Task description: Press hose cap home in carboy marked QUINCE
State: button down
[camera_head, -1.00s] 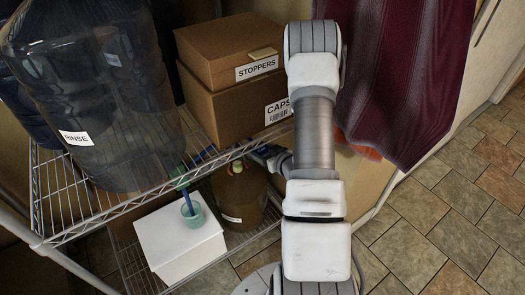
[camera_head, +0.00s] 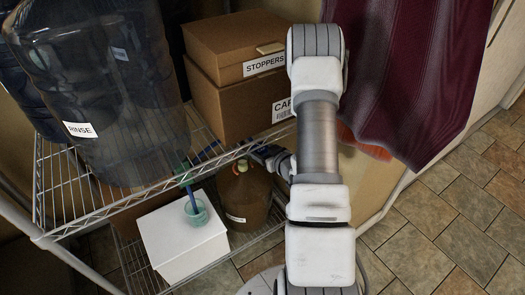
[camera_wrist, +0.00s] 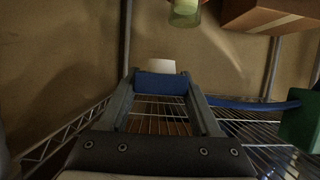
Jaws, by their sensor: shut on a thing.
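A brown carboy (camera_head: 245,200) with an orange-and-green top stands on the lower wire shelf in the head view; its pale label is too small to read. My gripper (camera_wrist: 161,84) is shut on a blue piece (camera_wrist: 160,85), with a white bit showing just behind it in the wrist view. I cannot tell for sure that this piece is the hose cap. A blue hose (camera_wrist: 250,103) runs from behind the right finger to a green block (camera_wrist: 301,121). In the head view my gripper (camera_head: 268,156) is small and partly hidden, just right of the carboy's top.
A white box (camera_head: 183,245) with a teal cup (camera_head: 196,212) holding a blue stick stands left of the carboy. The upper wire shelf (camera_head: 110,206) carries the RINSE vessel (camera_head: 105,90), the STOPPERS box (camera_head: 230,48) and a second box (camera_head: 235,105). A maroon cloth (camera_head: 415,80) hangs at right.

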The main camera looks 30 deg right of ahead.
aim_at(243, 158)
jog(key=shift+w+a+f+b, duration=0.5)
jog(key=shift+w+f, duration=0.3)
jog(key=shift+w, duration=0.15)
jog(key=shift+w+a+f+b, duration=0.45)
jog(key=shift+w+f, duration=0.4)
jog(key=shift+w, duration=0.1)
jog(key=shift+w+a+f+b, duration=0.5)
jog(key=shift+w+f, duration=0.3)
jog(key=shift+w, duration=0.15)
jog(key=shift+w+a+f, duration=0.2)
jog(key=shift+w+f, duration=0.2)
jog(key=shift+w, duration=0.05)
dwell(0.4)
jog(key=shift+w+a+f, duration=0.1)
jog(key=shift+w+f, duration=0.05)
jog(key=shift+w, duration=0.05)
jog(key=shift+f, duration=0.3)
dwell(0.7)
jog(key=shift+f, duration=0.25)
jog(key=shift+f, duration=0.6)
dwell(2.2)
